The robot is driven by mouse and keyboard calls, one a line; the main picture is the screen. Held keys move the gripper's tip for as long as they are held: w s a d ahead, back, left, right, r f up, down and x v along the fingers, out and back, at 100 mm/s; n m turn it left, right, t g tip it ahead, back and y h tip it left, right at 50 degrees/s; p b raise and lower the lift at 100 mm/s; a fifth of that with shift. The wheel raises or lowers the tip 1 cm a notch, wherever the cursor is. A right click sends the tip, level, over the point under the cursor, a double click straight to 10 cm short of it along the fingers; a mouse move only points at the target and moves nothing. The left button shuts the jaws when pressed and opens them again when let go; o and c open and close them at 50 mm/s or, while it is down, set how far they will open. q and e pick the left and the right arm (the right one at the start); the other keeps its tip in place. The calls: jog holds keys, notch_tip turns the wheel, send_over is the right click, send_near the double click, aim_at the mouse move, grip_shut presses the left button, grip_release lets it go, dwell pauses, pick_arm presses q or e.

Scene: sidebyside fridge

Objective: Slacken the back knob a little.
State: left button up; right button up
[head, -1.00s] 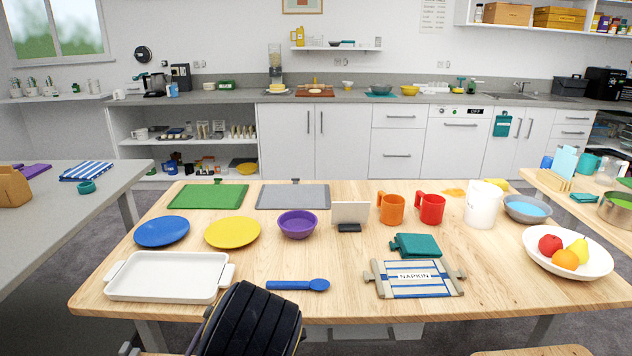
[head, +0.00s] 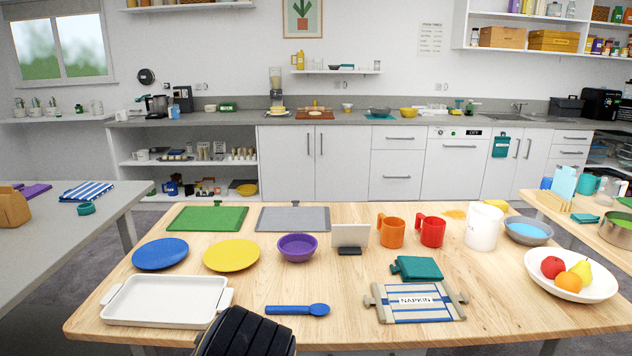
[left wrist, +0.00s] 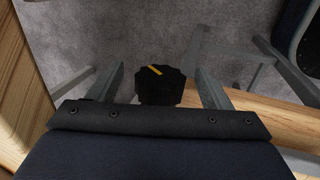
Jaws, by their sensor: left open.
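A black round knob-like part (left wrist: 160,86) with a yellow mark shows in the left wrist view. It appears between the two fingers of my left gripper (left wrist: 158,82), which stand apart. I cannot tell what it is mounted on, or whether it is the back knob. In the head view a striped napkin press (head: 416,312) lies flat on the table, with small grey-brown knobs at its left and right sides. The black part of my left arm (head: 245,332) shows at the bottom; its fingers are hidden there. My right gripper is not in view.
The wooden table (head: 340,285) holds a white tray (head: 165,298), a blue spoon (head: 297,309), a teal folded item (head: 417,268), plates and mugs. The wrist view shows grey carpet (left wrist: 150,25), metal legs and wooden edges around the gripper.

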pick_arm(q)
jog(key=shift+p+v, duration=3.2)
jog(key=shift+v, duration=0.35)
jog(key=s+a+r+m+h+p, duration=0.1)
jog(key=s+a+r+m+h, duration=0.2)
jog(key=s+r, duration=0.6)
jog(key=s+a+r+m+h+p, duration=0.25)
jog(key=s+r+m, duration=0.25)
jog(key=r, duration=0.7)
jog(key=s+a+r+m, duration=0.1)
jog(key=s+r+m, duration=0.1)
jog(key=s, duration=0.3)
jog(key=s+a+r+m+t+y, duration=0.1)
jog(key=s+r+m, duration=0.1)
jog(key=s, duration=0.3)
jog(key=s+a+r+m+t+p, duration=0.1)
jog(key=s+r+m, duration=0.1)
jog(key=s+m, duration=0.2)
jog(key=shift+s+y, duration=0.35)
jog(key=shift+s, duration=0.4)
